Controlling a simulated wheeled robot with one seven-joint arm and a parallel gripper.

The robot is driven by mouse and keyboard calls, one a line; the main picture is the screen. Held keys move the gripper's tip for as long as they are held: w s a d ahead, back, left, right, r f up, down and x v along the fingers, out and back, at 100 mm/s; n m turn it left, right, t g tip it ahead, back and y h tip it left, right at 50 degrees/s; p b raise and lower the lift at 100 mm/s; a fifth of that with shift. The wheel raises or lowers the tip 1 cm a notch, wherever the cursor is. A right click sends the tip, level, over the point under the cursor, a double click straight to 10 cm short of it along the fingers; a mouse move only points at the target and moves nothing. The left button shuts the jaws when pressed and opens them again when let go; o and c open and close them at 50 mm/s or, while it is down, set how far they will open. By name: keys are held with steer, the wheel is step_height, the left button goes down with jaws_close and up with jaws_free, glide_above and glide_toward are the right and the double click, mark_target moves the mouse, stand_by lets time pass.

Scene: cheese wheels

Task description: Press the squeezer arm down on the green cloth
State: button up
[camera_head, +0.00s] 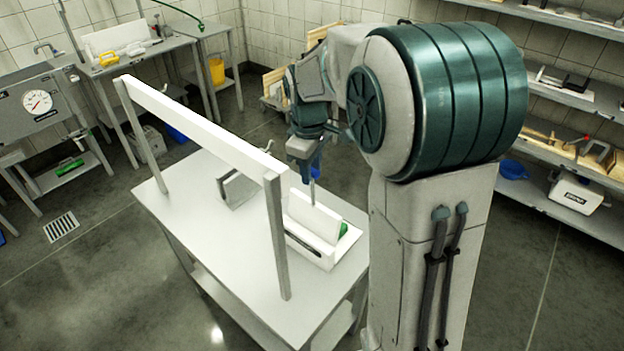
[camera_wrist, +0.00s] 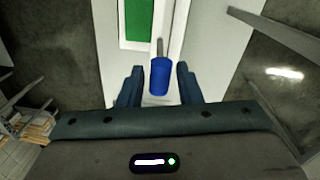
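The squeezer (camera_head: 310,248) is a white tray-like body on the table, with a pale upright plate (camera_head: 314,213). The squeezer arm's blue handle (camera_wrist: 160,77) sits on a thin metal rod, seen in the head view (camera_head: 313,190) standing up. My gripper (camera_wrist: 159,84) is open, with a finger on each side of the handle and a small gap to each. In the head view my gripper (camera_head: 306,165) is above the squeezer.
A white beam (camera_head: 200,122) on grey posts spans the table (camera_head: 218,240) left of the squeezer. A grey angled metal piece (camera_head: 238,189) stands under it. Shelves (camera_head: 560,90) line the right wall. The table's front left is clear.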

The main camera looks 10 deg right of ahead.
glide_above(312, 204)
steer(key=shift+f, duration=2.35)
